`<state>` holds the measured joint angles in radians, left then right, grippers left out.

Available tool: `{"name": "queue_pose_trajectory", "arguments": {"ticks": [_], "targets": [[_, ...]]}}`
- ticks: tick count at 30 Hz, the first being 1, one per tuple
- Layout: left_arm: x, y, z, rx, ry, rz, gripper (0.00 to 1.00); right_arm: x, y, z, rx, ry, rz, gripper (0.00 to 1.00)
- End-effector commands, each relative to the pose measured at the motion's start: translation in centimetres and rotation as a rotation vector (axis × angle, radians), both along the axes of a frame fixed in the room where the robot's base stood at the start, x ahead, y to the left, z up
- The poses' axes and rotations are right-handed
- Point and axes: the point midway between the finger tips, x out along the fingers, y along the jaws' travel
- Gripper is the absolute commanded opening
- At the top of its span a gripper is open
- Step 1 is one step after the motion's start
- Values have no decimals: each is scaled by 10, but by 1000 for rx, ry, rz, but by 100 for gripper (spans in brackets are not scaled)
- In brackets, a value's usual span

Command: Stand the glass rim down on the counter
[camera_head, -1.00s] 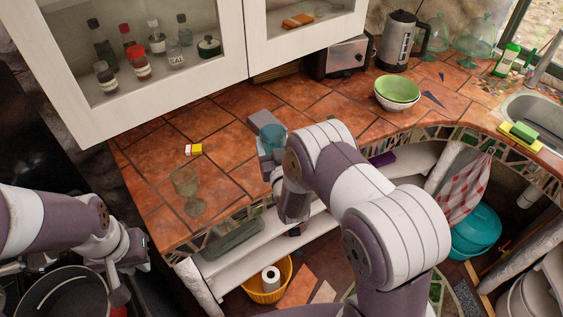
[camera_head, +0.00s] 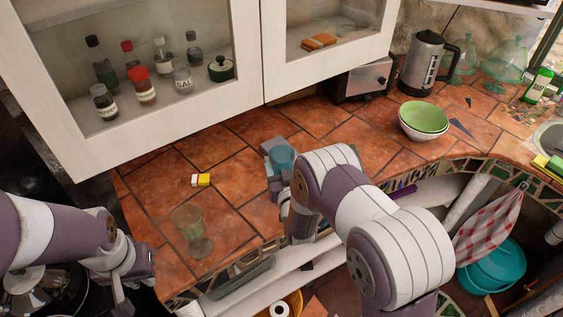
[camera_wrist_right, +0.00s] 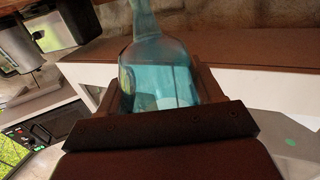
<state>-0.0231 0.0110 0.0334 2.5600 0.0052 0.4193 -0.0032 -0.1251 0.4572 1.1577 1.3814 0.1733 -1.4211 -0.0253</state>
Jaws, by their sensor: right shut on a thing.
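A teal, see-through glass (camera_head: 284,158) is held in my right gripper (camera_head: 277,163), over the tiled counter (camera_head: 235,180). In the right wrist view the glass (camera_wrist_right: 160,75) sits between the jaws, its wide part near them and its narrow part at the top edge. My right arm hides part of it in the head view. I cannot tell whether its rim faces down or whether it touches the counter. My left gripper (camera_head: 130,283) is at the lower left, off the counter and apart from the glass; its jaw opening is unclear.
A greenish stemmed goblet (camera_head: 188,222) stands near the counter's front left. Stacked bowls (camera_head: 424,118), a kettle (camera_head: 422,62) and a toaster (camera_head: 363,80) stand to the right. Glass-fronted cabinets (camera_head: 160,120) overhang the back.

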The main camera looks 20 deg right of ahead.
Motion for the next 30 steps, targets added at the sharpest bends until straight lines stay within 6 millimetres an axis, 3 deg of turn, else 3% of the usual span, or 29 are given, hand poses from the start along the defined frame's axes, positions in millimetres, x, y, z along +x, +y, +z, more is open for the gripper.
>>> {"name": "queue_pose_trajectory", "arguments": {"ticks": [24, 25, 27, 30], "targets": [[0, 0, -10, 0, 0, 0, 19, 0, 0, -11, 0, -1, 0, 30], [0, 0, -10, 0, 0, 0, 19, 0, 0, -10, 0, -1, 0, 69], [0, 0, -9, 0, 0, 0, 19, 0, 0, -9, 0, -1, 0, 91], [0, 0, -9, 0, 0, 0, 19, 0, 0, -10, 0, -1, 0, 95]]}}
